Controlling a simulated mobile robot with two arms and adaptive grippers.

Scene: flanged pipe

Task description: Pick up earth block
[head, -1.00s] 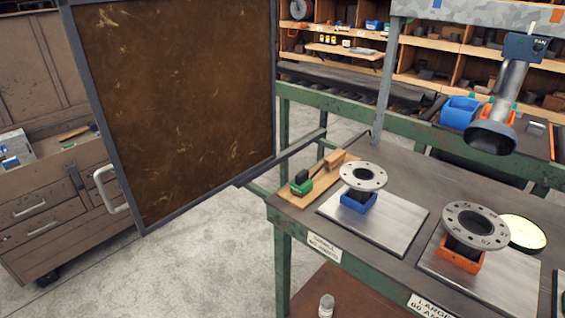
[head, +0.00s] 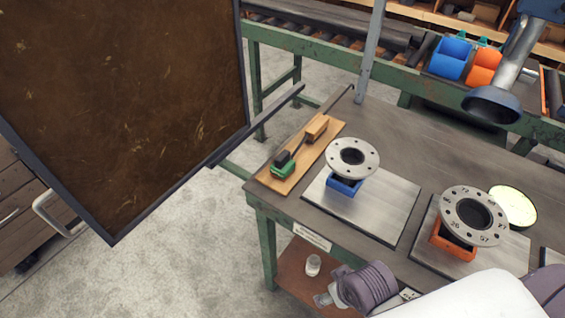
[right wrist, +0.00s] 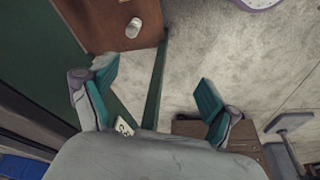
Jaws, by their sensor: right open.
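A small green block with a black top (head: 283,163), which looks like the earth block, lies on a wooden board (head: 262,179) at the left end of the workbench. My right arm enters the head view from the lower right, its wrist at the bench's front edge. My right gripper (right wrist: 155,97) shows in the right wrist view with its teal-padded fingers wide apart and nothing between them. It is in front of the bench, apart from the green block, which the wrist view does not show. My left gripper is not in view.
Flanged pipes stand on a blue support (head: 343,186) and an orange support (head: 452,242) on metal plates. A brown panel (head: 120,90) in a dark frame stands left. A small jar (head: 313,265) is on the lower shelf (head: 290,272). An extraction hood (head: 492,103) hangs at right.

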